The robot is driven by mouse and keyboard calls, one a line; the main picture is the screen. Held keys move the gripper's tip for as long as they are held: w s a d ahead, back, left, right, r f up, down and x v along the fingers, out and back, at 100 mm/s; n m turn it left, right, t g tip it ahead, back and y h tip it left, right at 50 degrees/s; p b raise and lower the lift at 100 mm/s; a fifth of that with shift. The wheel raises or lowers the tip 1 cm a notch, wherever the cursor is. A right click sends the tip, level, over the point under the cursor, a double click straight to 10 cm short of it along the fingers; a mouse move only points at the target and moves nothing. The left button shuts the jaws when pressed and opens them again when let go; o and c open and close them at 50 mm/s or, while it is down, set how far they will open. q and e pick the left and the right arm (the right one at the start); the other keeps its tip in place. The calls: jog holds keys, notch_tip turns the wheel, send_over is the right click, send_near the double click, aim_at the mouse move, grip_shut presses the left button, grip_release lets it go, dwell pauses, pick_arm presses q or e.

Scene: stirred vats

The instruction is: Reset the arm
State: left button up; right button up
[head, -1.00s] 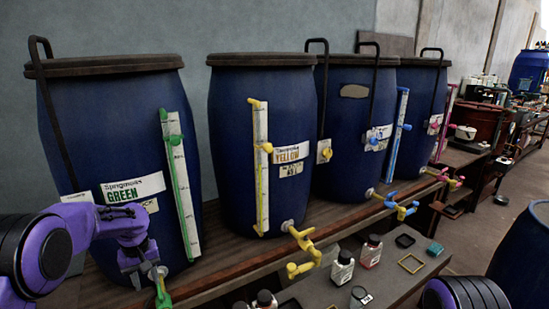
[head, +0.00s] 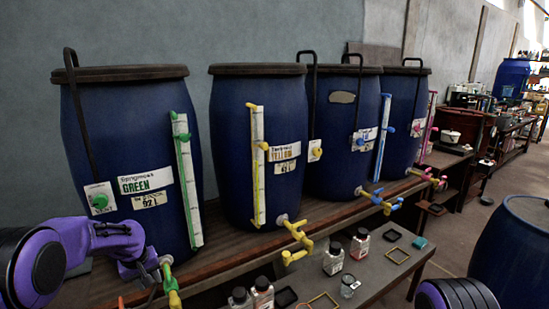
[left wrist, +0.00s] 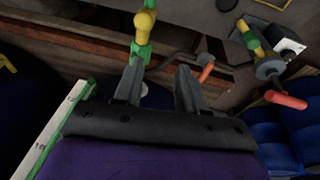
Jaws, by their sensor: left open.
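My left arm reaches in from the left in the head view. Its left gripper (head: 160,270) is beside the green and yellow tap (head: 171,283) at the foot of the green-labelled vat (head: 125,130). In the left wrist view the two grey fingers of the left gripper (left wrist: 158,75) stand apart with a gap between them. The green and yellow tap (left wrist: 144,32) shows just past the fingertips, nearer the left finger. I cannot tell whether a finger touches it. Part of my right arm shows at the bottom right of the head view; its gripper is out of frame.
Vats labelled yellow (head: 235,150), blue and pink stand along the wooden bench. The yellow tap (head: 295,240) juts over its front edge. Bottles (head: 333,258) and small trays (head: 397,255) sit on the lower shelf. Another blue drum (head: 510,250) stands at right.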

pick_arm(q)
jog(key=s+d+f+n+t+y, duration=0.1)
jog(key=s+d+f+t+y, duration=0.2)
jog(key=s+f, duration=1.05)
jog(key=s+d+f+g, duration=0.1)
jog(key=s+f, duration=0.1)
jog(key=s, duration=0.7)
jog(key=s+d+f+g, duration=0.1)
jog(key=s+f, duration=0.2)
jog(key=s, duration=0.7)
jog(key=s+d+f+b, duration=0.1)
jog(key=s+f, duration=0.1)
jog(key=s, duration=0.8)
jog(key=shift+s+d+f+m+g, duration=0.15)
jog(key=shift+s+f+m+g, duration=0.05)
jog(key=shift+f+m+g, duration=0.2)
